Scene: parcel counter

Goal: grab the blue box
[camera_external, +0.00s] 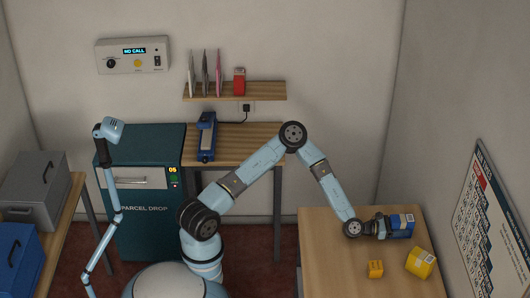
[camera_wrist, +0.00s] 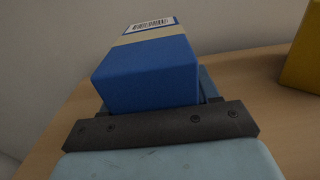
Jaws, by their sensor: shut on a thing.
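The blue box (camera_external: 402,225) is at the right table, with a tan band and a white barcode label. It fills the middle of the wrist view (camera_wrist: 150,75), directly in front of my gripper. My gripper (camera_external: 384,226) is shut on the blue box, reaching it from the left and lying roughly level. In the wrist view the dark gripper bar (camera_wrist: 160,130) crosses in front of the box's lower part. The fingertips are mostly hidden. I cannot tell whether the box touches the tabletop.
A yellow box (camera_external: 420,263) and a smaller orange-yellow block (camera_external: 375,268) sit on the wooden table (camera_external: 330,275) near the blue box. The table's left part is clear. A wall with a calendar (camera_external: 490,225) is close on the right. A green parcel drop cabinet (camera_external: 145,230) stands at the left.

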